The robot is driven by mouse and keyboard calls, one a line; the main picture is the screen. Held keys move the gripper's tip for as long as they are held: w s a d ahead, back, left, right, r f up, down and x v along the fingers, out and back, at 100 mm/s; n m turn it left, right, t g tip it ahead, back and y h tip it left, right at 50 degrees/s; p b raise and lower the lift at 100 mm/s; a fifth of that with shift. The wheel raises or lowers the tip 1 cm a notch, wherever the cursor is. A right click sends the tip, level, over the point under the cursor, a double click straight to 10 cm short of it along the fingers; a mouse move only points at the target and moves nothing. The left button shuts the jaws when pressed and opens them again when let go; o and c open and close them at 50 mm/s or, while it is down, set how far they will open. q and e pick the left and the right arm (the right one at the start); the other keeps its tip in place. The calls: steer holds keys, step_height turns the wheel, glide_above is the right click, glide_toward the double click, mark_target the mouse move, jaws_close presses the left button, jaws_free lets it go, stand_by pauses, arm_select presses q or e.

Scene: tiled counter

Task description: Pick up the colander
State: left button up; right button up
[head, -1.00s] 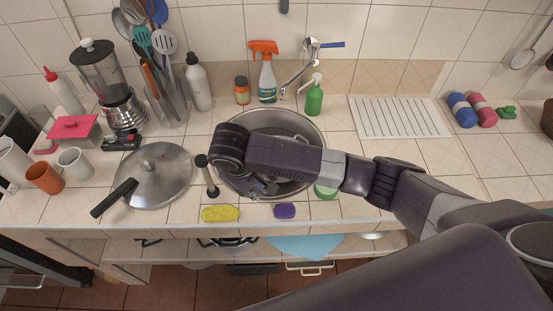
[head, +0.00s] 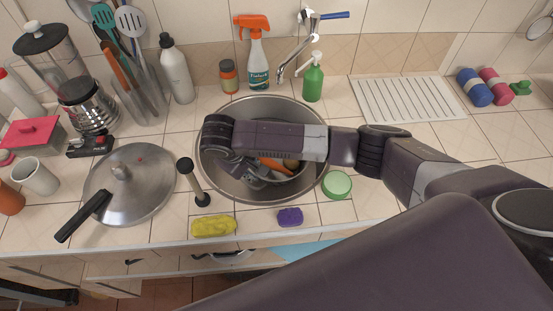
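The round metal sink (head: 225,182) is set into the tiled counter. In it sits a bowl-shaped vessel (head: 284,178) that looks like the colander, with orange pieces, perhaps carrots, inside. My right arm crosses over the sink from the right and hides much of it. My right gripper (head: 246,177) points down at the vessel's left side, close to its rim. I cannot tell whether the fingers touch or grip the rim. My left gripper is not in view.
A yellow sponge (head: 213,226), a purple sponge (head: 290,217) and a green round item (head: 337,184) lie along the front. Behind are a spray bottle (head: 257,65), a green soap bottle (head: 313,80) and the faucet (head: 296,55).

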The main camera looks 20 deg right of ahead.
steer(key=x, duration=0.4)
steer(key=shift+w+f+p, duration=0.15)
steer(key=shift+w+p, duration=0.05)
steer(key=shift+p, duration=0.2)
jaws_close()
